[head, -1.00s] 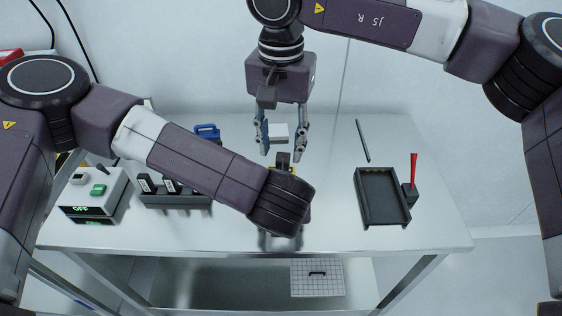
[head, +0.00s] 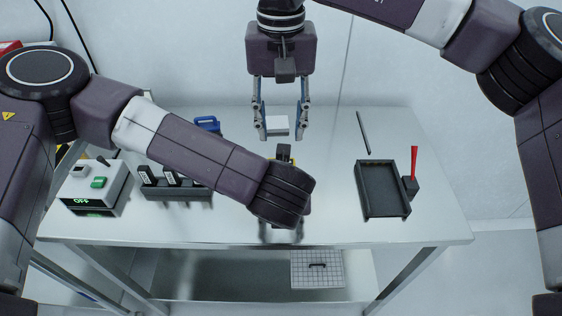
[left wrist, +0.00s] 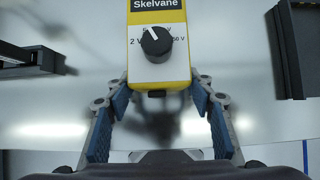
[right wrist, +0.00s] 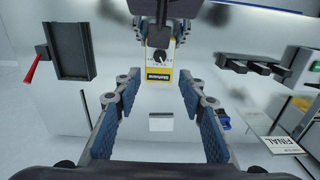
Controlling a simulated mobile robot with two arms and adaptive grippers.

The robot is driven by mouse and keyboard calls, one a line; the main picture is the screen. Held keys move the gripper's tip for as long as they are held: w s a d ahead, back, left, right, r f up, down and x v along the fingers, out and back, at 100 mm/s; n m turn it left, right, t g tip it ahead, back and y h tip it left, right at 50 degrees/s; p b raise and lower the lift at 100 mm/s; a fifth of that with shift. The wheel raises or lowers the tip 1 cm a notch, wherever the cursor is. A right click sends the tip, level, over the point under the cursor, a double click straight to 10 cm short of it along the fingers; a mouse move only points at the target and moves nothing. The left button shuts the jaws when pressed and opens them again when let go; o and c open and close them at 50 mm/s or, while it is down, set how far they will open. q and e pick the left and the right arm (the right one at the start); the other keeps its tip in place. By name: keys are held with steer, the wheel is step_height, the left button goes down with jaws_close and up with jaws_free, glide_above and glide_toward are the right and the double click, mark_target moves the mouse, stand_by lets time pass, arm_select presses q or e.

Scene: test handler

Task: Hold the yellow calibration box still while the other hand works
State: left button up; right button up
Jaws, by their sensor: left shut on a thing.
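The yellow calibration box (left wrist: 158,70), with a white face, a black dial and a "Skelvane" label, is between the fingers of my left gripper (left wrist: 160,92), which is shut on it. The right wrist view also shows the box (right wrist: 158,70), beyond my right fingertips. In the head view my left forearm hides most of the box. My right gripper (head: 281,135) is open and empty, over the table behind my left wrist. A small white block (right wrist: 161,122) shows between its fingers in the right wrist view and seems to lie on the table, apart from them.
A black tray (head: 361,190) and a red-handled tool (head: 413,160) stand at the right, with a dark rod (head: 363,132) behind. A blue object (head: 207,124) lies behind my left forearm.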

step_height(320, 180, down, 12)
steer(key=shift+r, duration=0.1)
stand_by(0.4)
jaws_close()
steer(key=shift+m, duration=0.5)
jaws_free()
